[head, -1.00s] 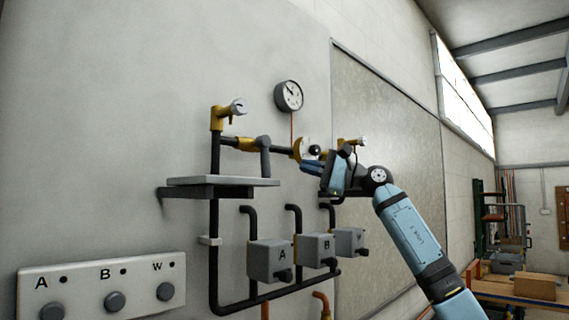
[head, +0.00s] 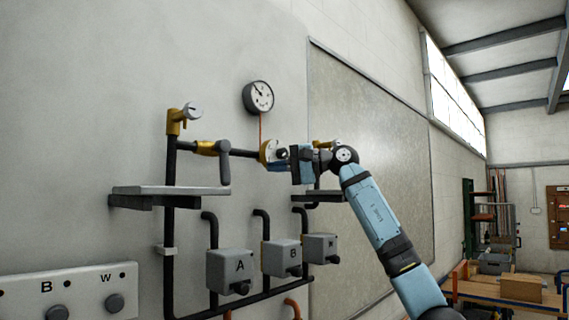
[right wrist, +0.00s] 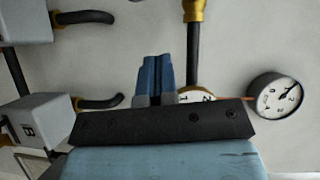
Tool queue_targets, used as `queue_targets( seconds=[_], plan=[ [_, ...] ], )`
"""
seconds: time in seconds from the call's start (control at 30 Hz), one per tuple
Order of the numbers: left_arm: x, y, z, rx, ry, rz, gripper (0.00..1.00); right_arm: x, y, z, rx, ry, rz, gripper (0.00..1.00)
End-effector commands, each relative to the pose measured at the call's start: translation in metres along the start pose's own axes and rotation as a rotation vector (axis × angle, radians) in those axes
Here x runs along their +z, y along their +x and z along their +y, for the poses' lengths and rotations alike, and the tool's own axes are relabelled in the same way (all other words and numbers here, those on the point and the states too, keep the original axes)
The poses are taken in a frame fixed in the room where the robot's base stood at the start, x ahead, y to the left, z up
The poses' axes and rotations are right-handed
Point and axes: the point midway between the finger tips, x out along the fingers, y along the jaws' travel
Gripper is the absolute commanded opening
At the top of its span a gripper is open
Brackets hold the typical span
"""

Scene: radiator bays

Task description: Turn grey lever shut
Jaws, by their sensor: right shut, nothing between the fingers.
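The grey lever (head: 223,167) hangs straight down from a brass valve (head: 205,148) on the dark horizontal pipe, so it lies across that pipe. My right gripper (head: 284,161) is to the right of the lever, apart from it, beside a round brass-and-white dial (head: 267,151) with a dark knob. In the right wrist view its blue fingers (right wrist: 155,72) are together with nothing between them. The dial (right wrist: 198,96) is partly hidden behind the gripper body there. I cannot tell whether the fingers touch the dial. My left gripper is not in view.
A grey shelf (head: 170,191) juts from the wall below and left of the lever. Grey boxes, including A (head: 230,267) and B (head: 282,256), hang lower on pipes. A pressure gauge (head: 258,97) is above the dial.

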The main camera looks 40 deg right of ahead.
Motion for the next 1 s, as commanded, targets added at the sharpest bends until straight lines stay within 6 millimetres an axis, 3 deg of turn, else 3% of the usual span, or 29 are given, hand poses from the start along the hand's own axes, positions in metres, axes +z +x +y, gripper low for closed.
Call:
queue_targets(
  seconds=[0.2,0.4,1.0],
  plan=[
    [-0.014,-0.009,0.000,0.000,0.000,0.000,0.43,0.000,0.048,-0.003,0.000,0.003,-0.003,0.00],
    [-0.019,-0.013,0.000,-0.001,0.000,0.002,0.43,0.019,0.071,-0.001,0.001,-0.001,-0.002,0.00],
    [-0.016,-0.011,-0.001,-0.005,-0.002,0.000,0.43,0.033,0.083,0.003,-0.013,0.022,-0.001,0.00]
  ],
)
